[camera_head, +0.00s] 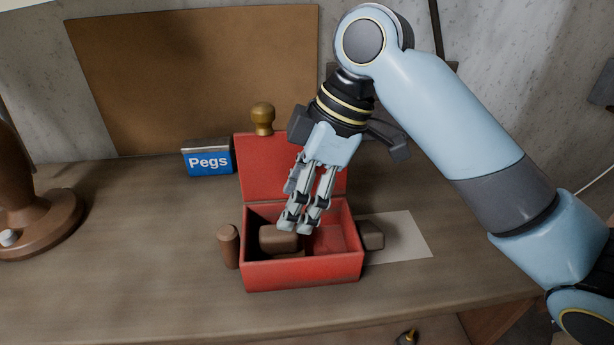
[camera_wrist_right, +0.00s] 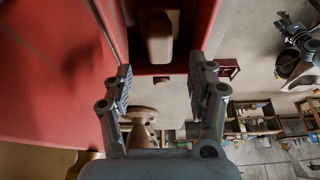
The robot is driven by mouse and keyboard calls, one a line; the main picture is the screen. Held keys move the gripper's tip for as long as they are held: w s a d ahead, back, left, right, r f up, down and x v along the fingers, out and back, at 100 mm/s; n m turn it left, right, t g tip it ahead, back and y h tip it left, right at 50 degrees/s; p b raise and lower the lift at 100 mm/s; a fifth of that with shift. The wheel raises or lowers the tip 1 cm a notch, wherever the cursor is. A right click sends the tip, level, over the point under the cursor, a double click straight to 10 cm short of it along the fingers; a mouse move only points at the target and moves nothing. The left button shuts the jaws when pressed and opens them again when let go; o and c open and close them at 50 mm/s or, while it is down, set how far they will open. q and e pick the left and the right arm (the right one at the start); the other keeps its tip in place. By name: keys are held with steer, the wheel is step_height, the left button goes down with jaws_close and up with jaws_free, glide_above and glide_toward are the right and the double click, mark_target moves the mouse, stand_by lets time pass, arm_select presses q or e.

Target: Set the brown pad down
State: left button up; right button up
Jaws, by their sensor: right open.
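A brown pad (camera_head: 279,238), a rounded block, sits in the left part of the open red box (camera_head: 303,275). My right gripper (camera_head: 298,224) points down over the box, its fingertips close to the pad's right side in the head view. In the right wrist view the fingers (camera_wrist_right: 163,85) are apart with nothing held between them, and a pale brown block (camera_wrist_right: 159,40) shows beyond them, beside a red wall (camera_wrist_right: 50,70). Whether the fingertips touch the pad is unclear. My left gripper is not in view.
A darker brown block (camera_head: 373,236) lies right of the box by a white sheet (camera_head: 405,238). A brown peg (camera_head: 228,246) stands at the box's left. A blue "Pegs" sign (camera_head: 208,161) and a brass-coloured knob (camera_head: 263,117) are behind. The front left table is clear.

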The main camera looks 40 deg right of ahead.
steer(key=shift+v, duration=2.4)
steer(key=shift+a+f, duration=0.1)
